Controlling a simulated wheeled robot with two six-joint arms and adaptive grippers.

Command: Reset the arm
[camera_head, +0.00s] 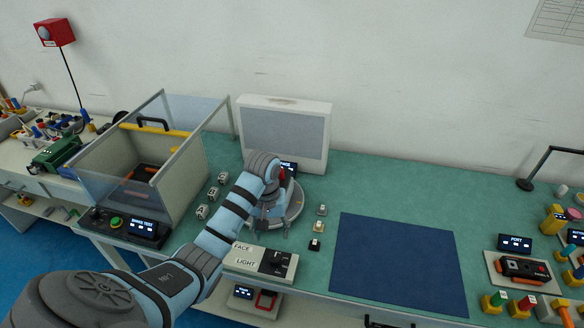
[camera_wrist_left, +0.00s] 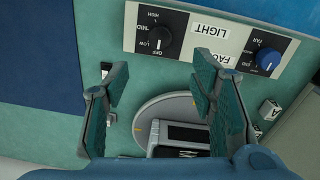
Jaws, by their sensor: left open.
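My left arm (camera_head: 225,225) comes in from the lower left and reaches over the bench. Its gripper (camera_head: 272,212) hangs above a round grey turntable (camera_head: 295,207) and covers part of it. In the left wrist view the two fingers of the gripper (camera_wrist_left: 162,100) stand wide apart with nothing between their pads. Below them shows the turntable (camera_wrist_left: 146,122) with a dark boxy device (camera_wrist_left: 182,135) on it, partly cut off by the gripper body. My right gripper is not in view.
A white panel marked FACE and LIGHT (camera_head: 240,257) with knobs lies in front of the turntable. A clear-walled box (camera_head: 190,165) stands left, a grey-screened white panel (camera_head: 328,150) behind. A bare blue mat (camera_head: 397,262) lies right; small blocks and devices stand farther right.

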